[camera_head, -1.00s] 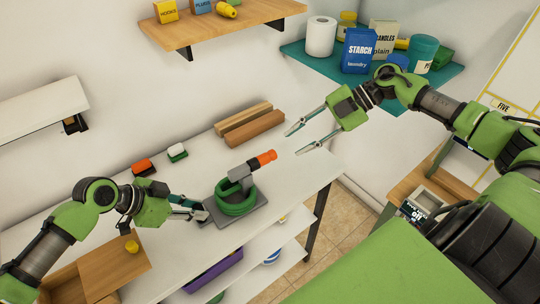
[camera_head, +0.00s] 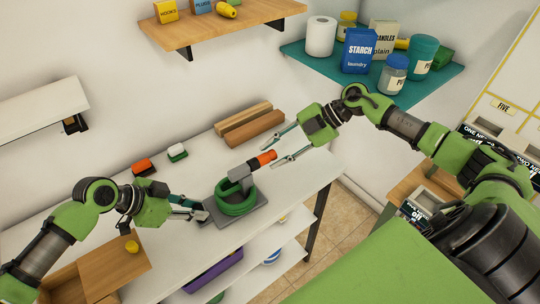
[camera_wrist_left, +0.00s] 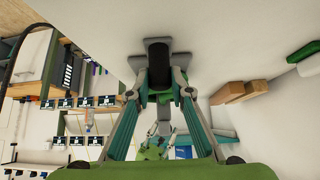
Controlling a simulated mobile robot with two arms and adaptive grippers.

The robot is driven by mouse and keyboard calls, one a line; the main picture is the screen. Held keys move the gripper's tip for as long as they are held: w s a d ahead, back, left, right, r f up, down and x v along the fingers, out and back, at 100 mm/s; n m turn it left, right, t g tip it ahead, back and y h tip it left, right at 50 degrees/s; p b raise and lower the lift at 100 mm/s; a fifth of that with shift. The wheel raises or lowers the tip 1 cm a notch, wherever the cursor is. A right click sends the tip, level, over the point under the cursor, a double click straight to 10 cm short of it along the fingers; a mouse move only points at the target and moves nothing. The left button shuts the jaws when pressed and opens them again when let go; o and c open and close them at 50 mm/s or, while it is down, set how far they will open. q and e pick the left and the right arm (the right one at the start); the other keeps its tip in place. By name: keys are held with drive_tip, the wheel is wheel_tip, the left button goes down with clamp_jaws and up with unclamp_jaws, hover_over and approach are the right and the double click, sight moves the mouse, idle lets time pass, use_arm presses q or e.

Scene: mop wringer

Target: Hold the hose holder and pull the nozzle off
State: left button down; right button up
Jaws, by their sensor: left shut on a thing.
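The hose holder (camera_head: 222,221) is a grey base with a coiled green hose (camera_head: 237,208) and a grey upright block. The orange nozzle (camera_head: 261,160) sticks out from the top of the block, pointing up and right. My left gripper (camera_head: 205,212) is shut on the left edge of the holder. In the left wrist view its fingers (camera_wrist_left: 160,90) close around a dark part of the holder (camera_wrist_left: 158,60). My right gripper (camera_head: 269,156) is open, its fingertips on either side of the nozzle's free end; whether they touch it I cannot tell.
Two wooden blocks (camera_head: 252,129) lie behind the holder on the white table (camera_head: 295,187). A wooden box (camera_head: 125,265) stands near my left arm. A teal shelf (camera_head: 445,80) with jars is behind my right arm.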

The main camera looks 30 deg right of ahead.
clamp_jaws()
drive_tip(key=shift+d, duration=0.2)
idle(0.3)
drive_tip(key=shift+d, duration=2.65)
use_arm(q)
drive_tip(key=c, duration=1.7)
unclamp_jaws()
use_arm(e)
drive_tip(key=shift+w, duration=0.1)
